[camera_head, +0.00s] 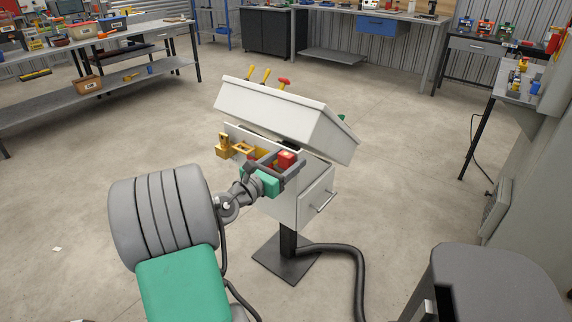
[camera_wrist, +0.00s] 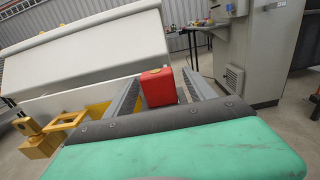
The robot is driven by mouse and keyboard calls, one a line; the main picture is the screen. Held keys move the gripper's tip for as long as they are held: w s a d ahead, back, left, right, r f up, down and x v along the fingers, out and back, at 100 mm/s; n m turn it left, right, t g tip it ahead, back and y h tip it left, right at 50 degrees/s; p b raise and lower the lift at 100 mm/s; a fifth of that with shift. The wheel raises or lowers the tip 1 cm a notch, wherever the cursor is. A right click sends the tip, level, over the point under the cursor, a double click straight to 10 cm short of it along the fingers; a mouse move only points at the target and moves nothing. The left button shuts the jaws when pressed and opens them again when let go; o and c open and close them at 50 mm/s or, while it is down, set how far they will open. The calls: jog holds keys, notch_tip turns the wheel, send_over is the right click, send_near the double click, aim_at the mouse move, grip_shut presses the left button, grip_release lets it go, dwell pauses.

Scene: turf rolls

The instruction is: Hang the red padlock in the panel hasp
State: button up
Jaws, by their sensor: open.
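The red padlock (camera_wrist: 158,87) stands between the two spread fingers of my gripper (camera_wrist: 165,85) in the wrist view, with a small gap visible on its right side. In the head view the red padlock (camera_head: 286,159) shows near the fingertips of my gripper (camera_head: 284,165), at the side of the white panel box (camera_head: 262,108). My gripper is open. I cannot tell whether the padlock hangs or rests on something; its shackle is hidden. A yellow bracket-like part (camera_wrist: 68,120) is left of my gripper; I cannot tell whether it is the hasp.
The white box stands on a post with a dark base plate (camera_head: 287,262), and a black hose (camera_head: 358,275) runs from it. A drawer-like front with a handle (camera_head: 322,202) is on its right. A dark grey rounded object (camera_head: 497,280) stands at the lower right. Open floor surrounds the post.

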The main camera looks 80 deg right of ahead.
jog(key=shift+c, duration=0.3)
grip_shut()
dwell(0.4)
